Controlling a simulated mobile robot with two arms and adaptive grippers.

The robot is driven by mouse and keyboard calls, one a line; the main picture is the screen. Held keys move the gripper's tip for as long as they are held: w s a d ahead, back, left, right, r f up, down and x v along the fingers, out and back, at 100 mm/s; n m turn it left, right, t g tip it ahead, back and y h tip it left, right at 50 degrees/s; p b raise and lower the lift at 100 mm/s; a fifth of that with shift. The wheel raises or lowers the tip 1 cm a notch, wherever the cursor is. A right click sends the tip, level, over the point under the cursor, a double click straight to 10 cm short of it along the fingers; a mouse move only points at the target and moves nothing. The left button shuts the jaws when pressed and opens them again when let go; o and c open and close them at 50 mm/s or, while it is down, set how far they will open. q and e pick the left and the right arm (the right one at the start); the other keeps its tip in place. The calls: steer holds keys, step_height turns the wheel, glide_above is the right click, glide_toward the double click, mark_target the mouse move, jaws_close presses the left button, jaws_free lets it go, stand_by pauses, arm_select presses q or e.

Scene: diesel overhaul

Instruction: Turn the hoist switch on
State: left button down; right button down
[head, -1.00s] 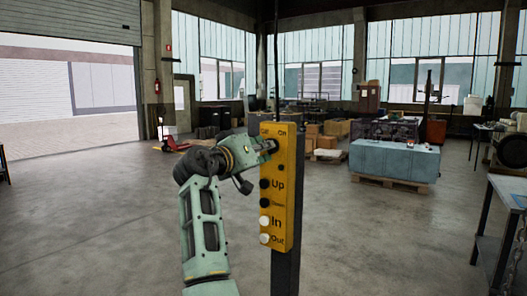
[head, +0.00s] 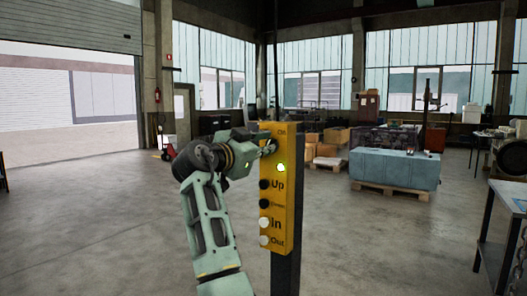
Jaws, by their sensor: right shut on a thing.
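The yellow hoist control box (head: 285,200) is fixed upright on a dark post. It carries an "On" label at the top and buttons marked "Up", "In" and "Out". The hoist switch (head: 271,146) is at the top of the box and is mostly hidden by my right gripper (head: 268,145). My right gripper is shut on the switch, coming from the left side. The "Off" label is hidden behind it. My left gripper is not in view.
A cable hangs above the box. Behind, a blue-grey block (head: 394,168) lies on a wooden pallet, with cardboard boxes (head: 330,142) beside it. A workbench (head: 503,225) stands at the right edge. The floor to the left is clear.

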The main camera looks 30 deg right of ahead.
steer(key=shift+m+b, duration=0.4)
steer(key=shift+m, duration=1.5)
steer(key=c, duration=1.8)
jaws_free()
steer(key=shift+o, duration=0.2)
steer(key=v, duration=1.2)
steer(key=shift+f, duration=0.15)
